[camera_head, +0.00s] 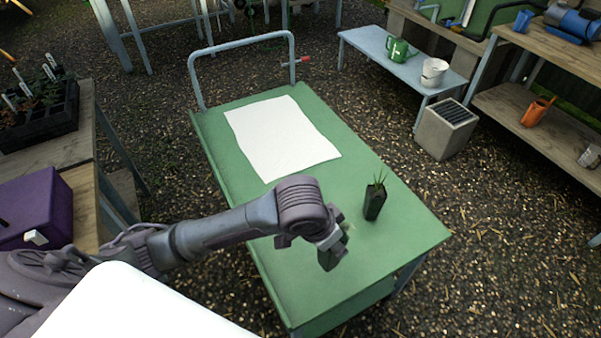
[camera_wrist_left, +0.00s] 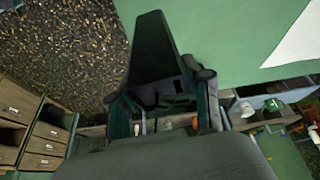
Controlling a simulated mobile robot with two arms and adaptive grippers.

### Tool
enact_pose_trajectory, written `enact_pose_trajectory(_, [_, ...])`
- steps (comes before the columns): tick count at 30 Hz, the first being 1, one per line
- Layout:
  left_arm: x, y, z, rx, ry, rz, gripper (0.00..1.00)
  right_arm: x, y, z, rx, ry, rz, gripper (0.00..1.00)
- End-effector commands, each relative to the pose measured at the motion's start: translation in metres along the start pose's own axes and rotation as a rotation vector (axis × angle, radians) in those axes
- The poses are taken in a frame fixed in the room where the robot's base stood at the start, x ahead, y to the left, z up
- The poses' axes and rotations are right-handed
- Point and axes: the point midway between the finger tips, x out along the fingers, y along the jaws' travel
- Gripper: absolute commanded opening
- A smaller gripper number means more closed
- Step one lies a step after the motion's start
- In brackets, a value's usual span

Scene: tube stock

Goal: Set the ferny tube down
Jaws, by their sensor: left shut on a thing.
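My left gripper (camera_head: 332,256) is shut on the ferny tube, over the near part of the green trolley top (camera_head: 290,255). In the left wrist view the tube (camera_wrist_left: 156,55) is a dark, tapered pot between the fingers (camera_wrist_left: 165,108). In the head view the gripper hides most of it; a faint feathery tuft shows beside the fingers. I cannot tell whether its base touches the trolley top. Another black tube (camera_head: 372,207) with thin grassy leaves stands upright on the trolley, right of the gripper. My right gripper is not in view.
A white sheet (camera_head: 283,138) lies on the trolley's far half. The trolley's handle rail (camera_head: 243,45) rises at the far end. A wooden bench with a black seedling tray (camera_head: 40,115) and a purple box (camera_head: 36,207) stands left. Green surface is clear around the grassy tube.

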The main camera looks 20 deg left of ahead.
Motion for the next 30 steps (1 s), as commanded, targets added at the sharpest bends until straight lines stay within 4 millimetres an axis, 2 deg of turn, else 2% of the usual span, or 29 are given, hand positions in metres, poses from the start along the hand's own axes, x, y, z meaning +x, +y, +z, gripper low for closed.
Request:
enact_pose_trajectory(1, [0.007, 0.005, -0.009, 0.049, 0.007, 0.017, 0.08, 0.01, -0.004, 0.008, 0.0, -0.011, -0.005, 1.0])
enact_pose_trajectory(5, [0.01, 0.005, -0.022, 0.121, 0.007, 0.041, 0.08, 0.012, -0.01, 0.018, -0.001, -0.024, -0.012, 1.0])
enact_pose_trajectory(8, [0.019, -0.011, -0.024, 0.127, 0.005, 0.042, 0.08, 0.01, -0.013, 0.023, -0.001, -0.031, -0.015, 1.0])
enact_pose_trajectory(12, [0.041, -0.042, -0.026, 0.123, 0.004, 0.041, 0.08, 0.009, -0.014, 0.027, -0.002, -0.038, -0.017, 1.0])
enact_pose_trajectory(18, [0.068, -0.082, -0.029, 0.123, 0.006, 0.042, 0.08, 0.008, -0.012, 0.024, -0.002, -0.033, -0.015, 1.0])
enact_pose_trajectory(21, [0.077, -0.093, -0.03, 0.125, 0.007, 0.043, 0.08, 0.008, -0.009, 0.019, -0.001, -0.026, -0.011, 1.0])
enact_pose_trajectory(26, [0.086, -0.1, -0.029, 0.126, 0.007, 0.044, 0.08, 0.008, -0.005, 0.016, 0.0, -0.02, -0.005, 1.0])
enact_pose_trajectory(30, [0.105, -0.1, -0.021, 0.126, 0.006, 0.044, 0.08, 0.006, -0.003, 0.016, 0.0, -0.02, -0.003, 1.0])
